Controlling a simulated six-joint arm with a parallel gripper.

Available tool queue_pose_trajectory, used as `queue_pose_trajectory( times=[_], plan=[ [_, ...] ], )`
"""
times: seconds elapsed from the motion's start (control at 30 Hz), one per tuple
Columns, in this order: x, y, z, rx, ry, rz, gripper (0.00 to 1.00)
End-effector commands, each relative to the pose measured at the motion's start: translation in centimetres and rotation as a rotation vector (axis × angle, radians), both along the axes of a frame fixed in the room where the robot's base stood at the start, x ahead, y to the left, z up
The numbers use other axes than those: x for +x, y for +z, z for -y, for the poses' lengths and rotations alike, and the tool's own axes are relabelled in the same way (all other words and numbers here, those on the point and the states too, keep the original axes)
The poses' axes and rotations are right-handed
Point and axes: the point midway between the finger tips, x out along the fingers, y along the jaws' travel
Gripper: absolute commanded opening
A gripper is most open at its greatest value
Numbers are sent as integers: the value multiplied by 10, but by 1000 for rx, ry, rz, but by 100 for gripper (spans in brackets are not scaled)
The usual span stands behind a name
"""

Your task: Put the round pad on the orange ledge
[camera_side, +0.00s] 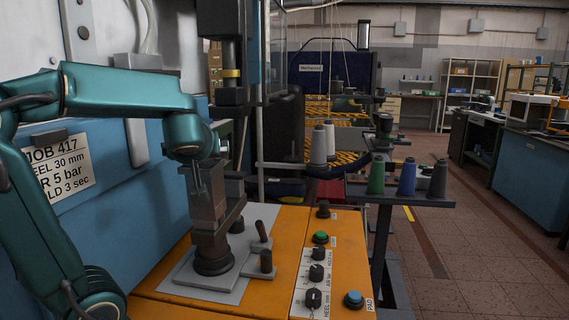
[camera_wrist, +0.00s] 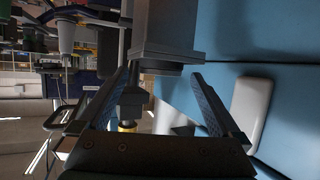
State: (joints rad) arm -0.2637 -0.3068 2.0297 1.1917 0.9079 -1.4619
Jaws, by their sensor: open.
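My gripper (camera_side: 196,186) hangs from the teal arm at the left of the side view, beside a dark upright block. In the wrist view its two fingers (camera_wrist: 160,76) are spread apart, with a grey block beyond and partly between their tips; I cannot tell whether they touch it. A dark round disc (camera_side: 213,262) sits low under the upright block, on a grey plate. It looks like the round pad, but I cannot be sure. The orange ledge (camera_side: 277,262) is the flat orange top around that plate.
Knobs and buttons (camera_side: 314,298) line the ledge's right side. A dark press column (camera_side: 232,97) stands behind my gripper. Thread cones (camera_side: 407,177) stand on a stand to the right. Bare orange surface shows beside the plate.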

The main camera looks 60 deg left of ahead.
Motion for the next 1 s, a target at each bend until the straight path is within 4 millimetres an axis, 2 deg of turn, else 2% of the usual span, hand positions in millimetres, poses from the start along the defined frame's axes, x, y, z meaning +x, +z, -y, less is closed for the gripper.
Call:
queue_pose_trajectory(
  times=[0.2,0.47,0.57,0.7,0.77,1.0],
  plan=[
    [4,-5,-11,0,0,0,100],
    [4,-5,-11,0,-1,1,100],
    [4,-5,-11,0,-1,1,66],
    [4,-5,-11,0,-1,1,12],
    [4,-4,-11,0,-1,2,0],
    [4,-3,-11,0,0,2,0]
  ],
)
